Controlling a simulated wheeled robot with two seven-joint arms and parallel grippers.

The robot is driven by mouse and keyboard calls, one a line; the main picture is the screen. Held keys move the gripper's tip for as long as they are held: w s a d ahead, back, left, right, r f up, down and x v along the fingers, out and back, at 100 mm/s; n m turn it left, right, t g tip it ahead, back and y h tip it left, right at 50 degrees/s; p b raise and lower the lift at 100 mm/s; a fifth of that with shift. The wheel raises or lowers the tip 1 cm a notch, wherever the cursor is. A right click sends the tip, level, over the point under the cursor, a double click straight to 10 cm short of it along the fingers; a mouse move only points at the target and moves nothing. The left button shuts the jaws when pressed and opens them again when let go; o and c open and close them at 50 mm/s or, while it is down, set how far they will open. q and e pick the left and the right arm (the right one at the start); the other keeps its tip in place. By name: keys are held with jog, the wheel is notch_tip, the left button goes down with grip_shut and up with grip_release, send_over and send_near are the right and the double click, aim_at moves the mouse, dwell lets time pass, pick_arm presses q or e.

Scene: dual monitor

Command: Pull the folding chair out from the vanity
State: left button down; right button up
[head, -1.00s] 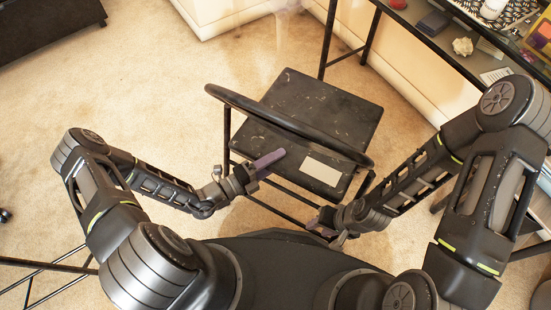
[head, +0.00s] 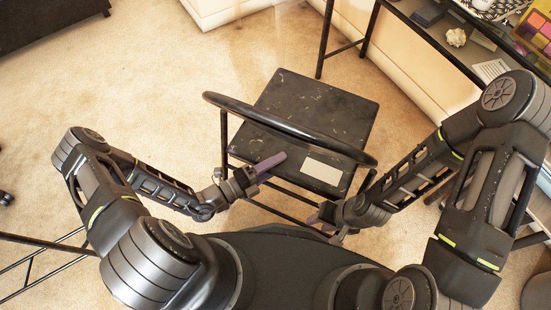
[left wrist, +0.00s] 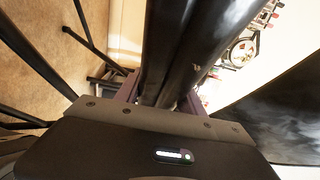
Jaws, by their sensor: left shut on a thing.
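The black folding chair (head: 318,108) stands upright in front of me, with its scuffed seat and pale label facing up. Its curved back bar (head: 245,110) is nearest me. My left gripper (head: 268,165) is at the chair's left back side, shut on the chair frame. In the left wrist view, dark chair tubes (left wrist: 180,50) run between its fingers. My right gripper (head: 325,213) is low by the chair's right back side; its fingers are small and partly hidden, so its hold is unclear. The vanity (head: 418,55) is a dark-framed table at the upper right.
Small items, including a white coral-like piece (head: 456,37) and a colourful palette (head: 540,28), lie on the vanity. A pale cabinet (head: 225,10) stands behind. Dark furniture (head: 45,20) is at the upper left. Beige carpet (head: 130,85) is open to the left.

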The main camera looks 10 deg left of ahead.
pick_arm(q)
jog(key=shift+s+d+f, duration=0.1)
jog(key=shift+s+d, duration=0.3)
jog(key=shift+s, duration=0.15)
jog(key=c, duration=1)
grip_release()
jog(key=o, duration=0.4)
jog(key=shift+w+a, duration=0.15)
jog(key=shift+w, duration=0.05)
jog(key=shift+a, duration=0.1)
jog(key=shift+s+a, duration=0.3)
jog(key=shift+a, duration=0.1)
jog(key=v, duration=0.6)
jog(key=shift+s+a+p, duration=0.2)
jog(key=shift+s+p, duration=0.1)
jog(key=shift+p, duration=0.1)
